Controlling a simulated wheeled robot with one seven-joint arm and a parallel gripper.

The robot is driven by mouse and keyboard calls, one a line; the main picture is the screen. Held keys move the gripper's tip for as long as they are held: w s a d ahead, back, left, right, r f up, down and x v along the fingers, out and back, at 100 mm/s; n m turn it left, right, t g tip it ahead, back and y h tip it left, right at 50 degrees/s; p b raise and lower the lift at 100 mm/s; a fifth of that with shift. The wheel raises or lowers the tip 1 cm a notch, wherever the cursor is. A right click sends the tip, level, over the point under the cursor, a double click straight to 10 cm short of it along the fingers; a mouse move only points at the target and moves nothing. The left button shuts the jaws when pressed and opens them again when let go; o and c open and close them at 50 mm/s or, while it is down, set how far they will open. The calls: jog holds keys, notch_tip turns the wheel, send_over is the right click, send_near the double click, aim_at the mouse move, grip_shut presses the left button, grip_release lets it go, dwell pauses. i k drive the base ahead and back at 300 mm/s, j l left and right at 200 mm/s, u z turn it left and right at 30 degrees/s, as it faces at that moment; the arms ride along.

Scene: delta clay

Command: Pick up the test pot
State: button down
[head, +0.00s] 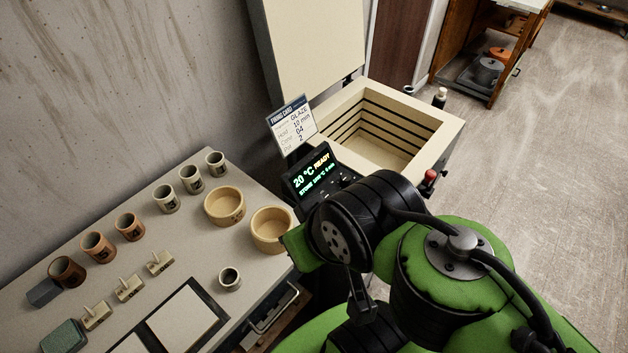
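A small pale pot with a dark inside (230,279) stands alone near the front edge of the worktop, below the tan bowls. Three pale numbered pots stand in a slanting row at the back: the far one (216,164), the middle one (191,179) and the near one (166,198). Three brown pots continue that row to the left (130,227) (98,247) (67,271). I cannot tell from any label which is the test pot. My green and black arm fills the lower right. My gripper is not visible.
Two tan bowls (224,206) (272,230) stand beside the kiln. The kiln (440,135) is open and looks empty; its panel (312,172) reads 20 °C READY. A firing card (290,122) stands above it. Several small switch-like blocks (128,288) and pale panels (182,318) lie on the worktop.

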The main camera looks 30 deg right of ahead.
aim_at(230, 277)
jog(key=j+u, duration=0.35)
jog(key=k+j+u, duration=0.1)
jog(key=u, duration=0.25)
jog(key=j+u, duration=0.4)
jog(key=l, duration=0.05)
